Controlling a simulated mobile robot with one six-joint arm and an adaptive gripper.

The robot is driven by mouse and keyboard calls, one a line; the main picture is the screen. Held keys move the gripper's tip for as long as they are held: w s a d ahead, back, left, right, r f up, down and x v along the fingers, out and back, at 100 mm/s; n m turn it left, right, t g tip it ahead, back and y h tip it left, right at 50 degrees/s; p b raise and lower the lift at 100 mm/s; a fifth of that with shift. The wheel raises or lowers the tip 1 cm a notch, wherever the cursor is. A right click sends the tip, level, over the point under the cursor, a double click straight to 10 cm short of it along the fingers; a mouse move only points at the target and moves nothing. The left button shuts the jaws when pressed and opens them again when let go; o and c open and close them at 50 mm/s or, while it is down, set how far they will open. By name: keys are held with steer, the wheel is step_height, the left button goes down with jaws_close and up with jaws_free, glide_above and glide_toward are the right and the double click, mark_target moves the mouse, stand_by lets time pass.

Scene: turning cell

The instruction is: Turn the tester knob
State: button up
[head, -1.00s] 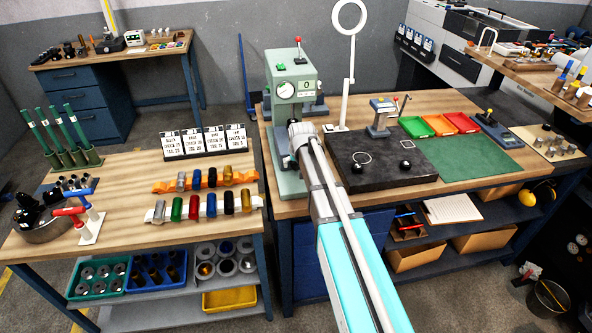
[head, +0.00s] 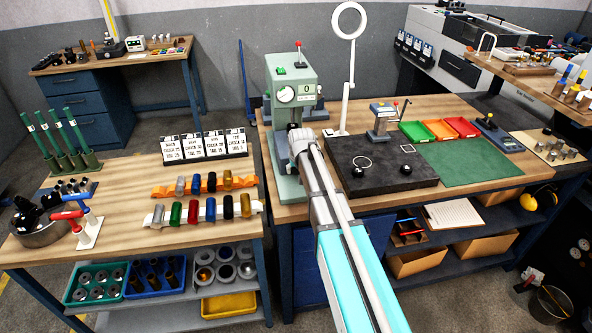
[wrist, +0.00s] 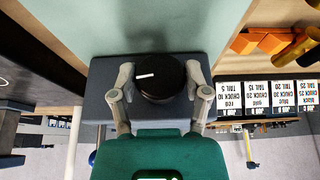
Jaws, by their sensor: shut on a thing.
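The tester (head: 305,75) is a pale green machine with a white round dial, a small plate reading 0 and a red-tipped lever on top. Its knob (wrist: 162,73) is round and black with a white pointer line, and fills the middle of the wrist view. The line lies nearly level, to the left of the knob's centre. My gripper (wrist: 160,84) has one finger on each side of the knob and is shut on it. In the head view my arm reaches the tester's lower front and hides most of the knob and the fingers.
Right of the tester lies a dark surface plate (head: 385,182) with a ring and small black parts. A magnifier lamp (head: 348,70) stands behind. On the left table are label cards (head: 205,145) and racks of coloured cylinders (head: 205,211). A gap separates the two tables.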

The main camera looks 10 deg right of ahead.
steer(key=shift+c, duration=0.7)
steer(key=shift+d+m+y+b, duration=0.1)
steer(key=shift+m+y+b, duration=0.25)
steer(key=shift+y, duration=1.25)
steer(key=o, duration=1.1)
steer(key=shift+o, duration=0.2)
steer(key=s+f+g+h, duration=0.2)
steer(key=s+g+h, duration=0.1)
steer(key=s, duration=2.5)
steer(key=shift+s+a+g, duration=0.2)
steer(key=shift+s+g, duration=0.2)
steer(key=shift+g, duration=0.4)
